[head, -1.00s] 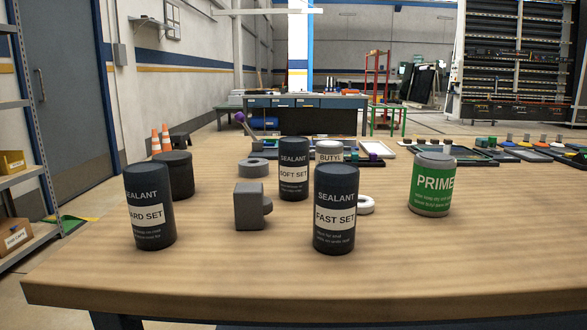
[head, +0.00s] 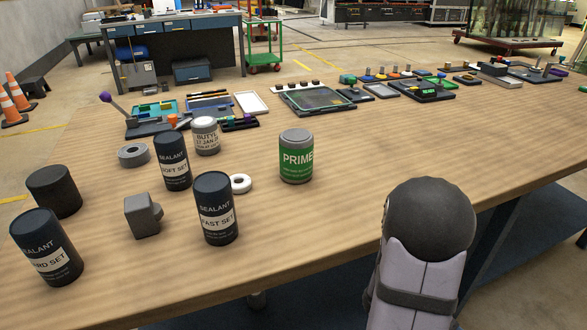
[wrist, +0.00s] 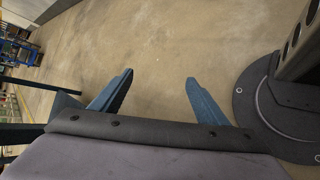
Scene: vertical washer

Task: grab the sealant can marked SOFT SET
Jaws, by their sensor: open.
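The dark SOFT SET sealant can (head: 172,161) stands upright on the wooden table in the head view. The FAST SET can (head: 216,208) stands nearer and to its right. The HARD SET can (head: 46,247) stands nearer at the far left. In the wrist view my gripper (wrist: 158,95) is open and empty, with its two blue fingers apart over bare floor. No can shows in the wrist view. In the head view my arm shows at the lower right, off the table's near edge; the gripper itself is not visible there.
A grey block (head: 142,216) stands in front of the SOFT SET can, and a grey ring (head: 134,155) lies to its left. The BUTYL can (head: 206,136) is just behind right. A white ring (head: 240,183), the green PRIMER can (head: 296,157) and a black cylinder (head: 54,191) stand around.

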